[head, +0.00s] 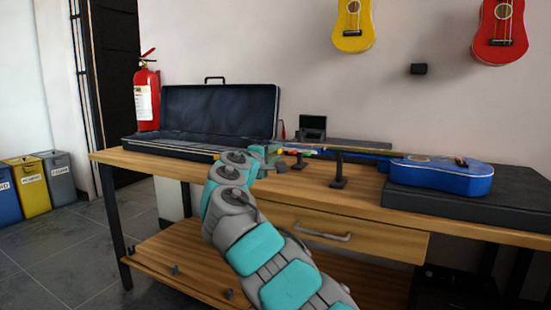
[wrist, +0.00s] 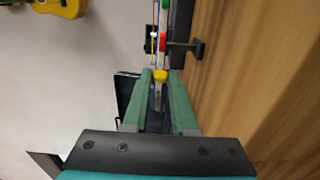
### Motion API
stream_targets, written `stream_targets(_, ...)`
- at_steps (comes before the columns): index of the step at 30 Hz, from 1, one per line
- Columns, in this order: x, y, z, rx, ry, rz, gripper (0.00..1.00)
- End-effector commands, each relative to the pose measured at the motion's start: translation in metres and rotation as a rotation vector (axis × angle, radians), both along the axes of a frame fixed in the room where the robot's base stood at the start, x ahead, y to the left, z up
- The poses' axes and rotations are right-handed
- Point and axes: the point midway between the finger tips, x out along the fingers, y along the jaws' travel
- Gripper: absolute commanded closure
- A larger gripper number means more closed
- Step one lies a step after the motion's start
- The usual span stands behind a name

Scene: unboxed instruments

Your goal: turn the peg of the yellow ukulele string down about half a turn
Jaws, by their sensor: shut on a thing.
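The blue ukulele (head: 440,174) lies on its back on a dark block at the right of the bench, its neck reaching left to a headstock with small coloured pegs. In the wrist view the yellow peg (wrist: 160,76) sits between the tips of my green fingers, nearest of the pegs to me. My gripper (wrist: 161,73) is shut on it; it also shows in the head view (head: 273,156) at the headstock's left end. A red peg (wrist: 163,41) and a green peg (wrist: 165,4) show farther along. The yellow string and the peg's turn angle are too small to tell.
A black stand (head: 338,172) is under the neck. An open dark case (head: 220,112) lies behind and left of my gripper, with a small dark box (head: 312,127) behind the headstock. The bench's front edge (head: 290,190) is clear. Ukuleles hang on the wall.

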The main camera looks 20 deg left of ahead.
Motion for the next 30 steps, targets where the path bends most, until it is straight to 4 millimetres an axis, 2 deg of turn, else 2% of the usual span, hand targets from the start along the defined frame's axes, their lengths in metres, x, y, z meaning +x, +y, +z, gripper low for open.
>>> stream_targets(30, 0.0, 0.0024, -0.0038, 0.962, -0.073, 0.0, 1.0)
